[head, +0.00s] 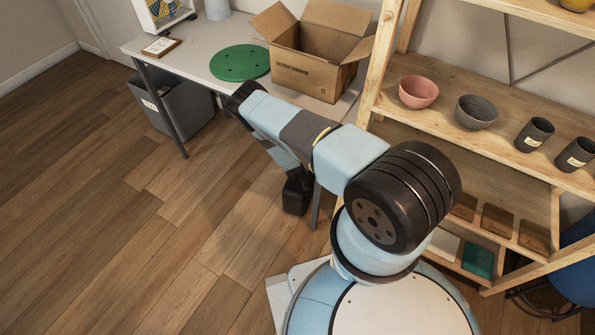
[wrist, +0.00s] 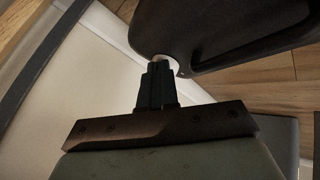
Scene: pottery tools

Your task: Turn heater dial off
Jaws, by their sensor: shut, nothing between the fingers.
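No dial can be made out in either view. My gripper (wrist: 160,70) is shut and empty in the wrist view. In the head view my arm bends down beside the table's front, far to the right of the white-framed box, and the fingertips cannot be made out.
The grey table (head: 205,68) bears a green disc (head: 240,62), an open cardboard box (head: 310,75) and a small framed card (head: 161,46). A grey bin (head: 178,110) stands under it. A wooden shelf (head: 455,95) with bowls and cups is at right. Wooden floor at left is clear.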

